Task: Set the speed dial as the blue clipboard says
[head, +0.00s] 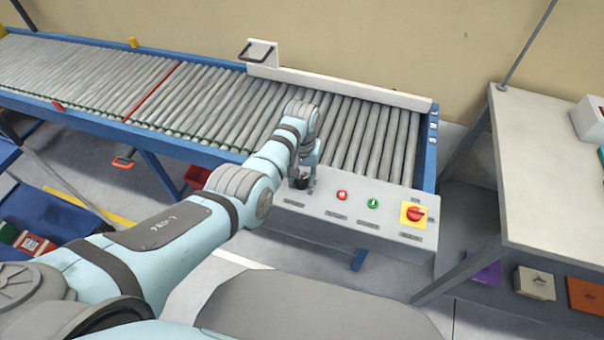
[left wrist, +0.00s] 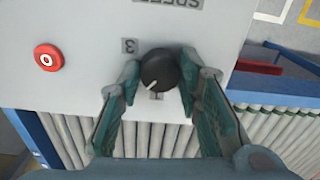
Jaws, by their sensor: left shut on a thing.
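The speed dial is a round black knob (left wrist: 159,69) with a white pointer line on the control panel (left wrist: 85,22). In the left wrist view the pointer points down and slightly left, toward a label mostly hidden below the knob. A "3" label (left wrist: 130,46) sits to the knob's upper left, and an upside-down "SPEED" label (left wrist: 170,3) is above. My left gripper (head: 303,182) is shut on the knob, one finger on each side. In the head view the knob (head: 299,183) is partly hidden by the gripper. No blue clipboard is seen.
On the panel, a red button (head: 342,195), a green button (head: 373,202) and a red switch on a yellow plate (head: 414,214) stand right of the dial. The roller conveyor (head: 350,140) runs behind. A grey table (head: 550,170) stands at right.

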